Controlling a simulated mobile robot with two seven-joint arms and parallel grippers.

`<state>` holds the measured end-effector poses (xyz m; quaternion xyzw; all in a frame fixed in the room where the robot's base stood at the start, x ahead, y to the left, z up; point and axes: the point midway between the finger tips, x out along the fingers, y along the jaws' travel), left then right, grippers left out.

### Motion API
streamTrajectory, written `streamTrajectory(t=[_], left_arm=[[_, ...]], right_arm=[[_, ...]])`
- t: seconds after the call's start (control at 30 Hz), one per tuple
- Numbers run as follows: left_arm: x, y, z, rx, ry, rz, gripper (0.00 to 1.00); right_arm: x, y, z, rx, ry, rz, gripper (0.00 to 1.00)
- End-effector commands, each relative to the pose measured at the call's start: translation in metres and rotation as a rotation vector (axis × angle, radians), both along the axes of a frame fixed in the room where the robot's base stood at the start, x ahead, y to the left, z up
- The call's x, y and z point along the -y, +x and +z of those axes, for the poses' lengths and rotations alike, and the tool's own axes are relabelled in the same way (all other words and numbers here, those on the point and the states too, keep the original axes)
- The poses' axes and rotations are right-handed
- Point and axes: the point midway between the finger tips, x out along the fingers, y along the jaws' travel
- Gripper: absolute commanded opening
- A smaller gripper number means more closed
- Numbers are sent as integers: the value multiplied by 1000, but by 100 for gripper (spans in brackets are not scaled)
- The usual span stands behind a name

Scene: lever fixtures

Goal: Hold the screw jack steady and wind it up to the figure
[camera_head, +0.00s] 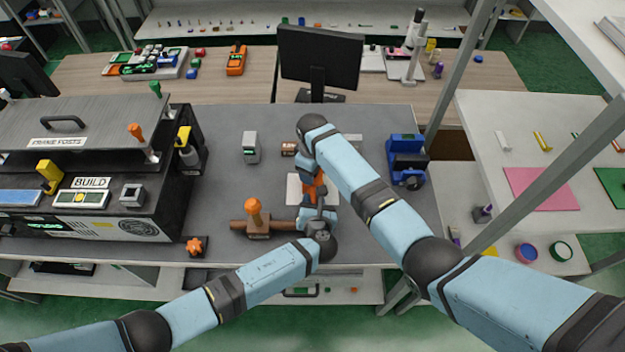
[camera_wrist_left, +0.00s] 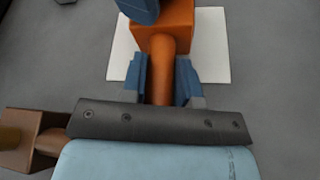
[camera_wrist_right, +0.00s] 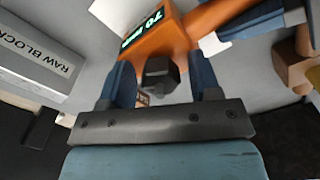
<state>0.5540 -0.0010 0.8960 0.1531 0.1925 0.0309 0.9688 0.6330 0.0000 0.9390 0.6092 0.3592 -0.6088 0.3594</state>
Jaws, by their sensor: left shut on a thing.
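The screw jack (camera_head: 313,187) is an orange body over a white plate (camera_head: 293,189), partly hidden by my arms in the head view. In the left wrist view, my left gripper (camera_wrist_left: 161,85) is shut on the jack's round orange handle (camera_wrist_left: 161,70). In the right wrist view, the jack's body (camera_wrist_right: 160,35) carries a green display (camera_wrist_right: 142,28) that appears to read 70; its unit is hard to read. A dark hexagonal knob (camera_wrist_right: 160,75) sits between the fingers of my right gripper (camera_wrist_right: 162,82). The right gripper looks open, with gaps beside the knob.
A brown fixture with an orange knob (camera_head: 254,212) stands left of the jack. A grey box (camera_head: 250,147) is behind it, and a blue machine (camera_head: 406,160) stands to the right. The black BUILD console (camera_head: 90,215) fills the left. A RAW BLOCK label (camera_wrist_right: 38,55) shows in the right wrist view.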

Motion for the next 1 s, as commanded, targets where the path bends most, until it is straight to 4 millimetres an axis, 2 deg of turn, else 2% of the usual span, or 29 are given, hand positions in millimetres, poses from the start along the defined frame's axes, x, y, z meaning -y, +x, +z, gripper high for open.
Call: streamTrajectory(t=[0.17,0.6,1.0], left_arm=[[0,0,-1,-1,1,0,0],[0,0,-1,-1,1,0,0],[0,0,-1,-1,1,0,0]], right_arm=[[0,0,7,1,0,1,57],[0,0,47,0,1,1,57],[0,0,52,0,0,2,57]])
